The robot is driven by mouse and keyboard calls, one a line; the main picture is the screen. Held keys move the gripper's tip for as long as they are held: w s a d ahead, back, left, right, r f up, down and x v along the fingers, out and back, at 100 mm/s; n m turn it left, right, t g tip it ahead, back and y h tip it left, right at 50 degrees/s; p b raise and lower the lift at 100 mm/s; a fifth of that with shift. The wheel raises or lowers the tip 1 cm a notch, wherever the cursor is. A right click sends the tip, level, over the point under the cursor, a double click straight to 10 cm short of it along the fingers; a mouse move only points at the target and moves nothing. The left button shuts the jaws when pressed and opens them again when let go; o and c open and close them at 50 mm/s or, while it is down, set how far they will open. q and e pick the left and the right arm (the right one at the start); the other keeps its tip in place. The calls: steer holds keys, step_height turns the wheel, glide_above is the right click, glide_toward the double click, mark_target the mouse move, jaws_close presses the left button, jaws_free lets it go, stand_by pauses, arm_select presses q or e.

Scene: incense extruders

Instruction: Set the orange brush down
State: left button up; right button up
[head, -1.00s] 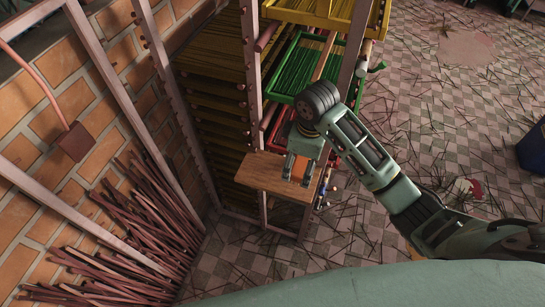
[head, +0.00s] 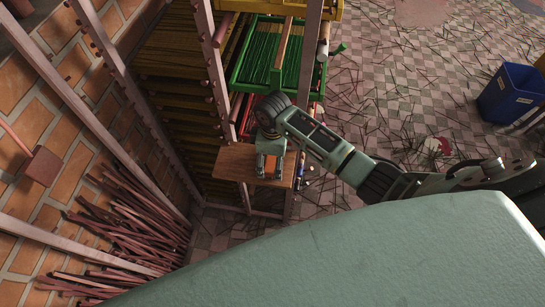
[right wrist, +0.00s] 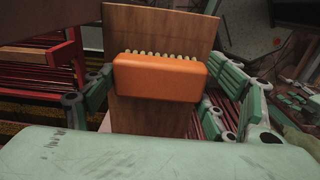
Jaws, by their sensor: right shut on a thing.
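The orange brush (right wrist: 160,80) shows in the right wrist view as an orange block with a row of pale bristle tufts along its far edge. My right gripper (head: 270,170) is shut on it, one finger at each end. In the head view the gripper points down over a small wooden board (head: 231,163) at the rack's near end, and only a sliver of orange shows between the fingers. The board also lies behind the brush in the right wrist view (right wrist: 160,25). I cannot tell whether the brush touches the board. My left gripper is not in view.
The metal rack holds a green tray (head: 262,88) of sticks above the board. Its posts stand close to my right arm. Loose brown sticks (head: 125,235) lean on the brick wall at left. A blue bin (head: 510,92) stands on the stick-strewn floor at right.

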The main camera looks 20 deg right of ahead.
mark_target(272, 159)
steer(key=o, duration=0.6)
steer(key=shift+s, duration=0.1)
steer(key=o, duration=0.4)
steer(key=shift+r, duration=0.6)
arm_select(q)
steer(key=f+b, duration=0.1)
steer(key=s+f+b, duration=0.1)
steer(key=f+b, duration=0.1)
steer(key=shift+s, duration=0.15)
arm_select(e)
step_height(272, 159, up, 11)
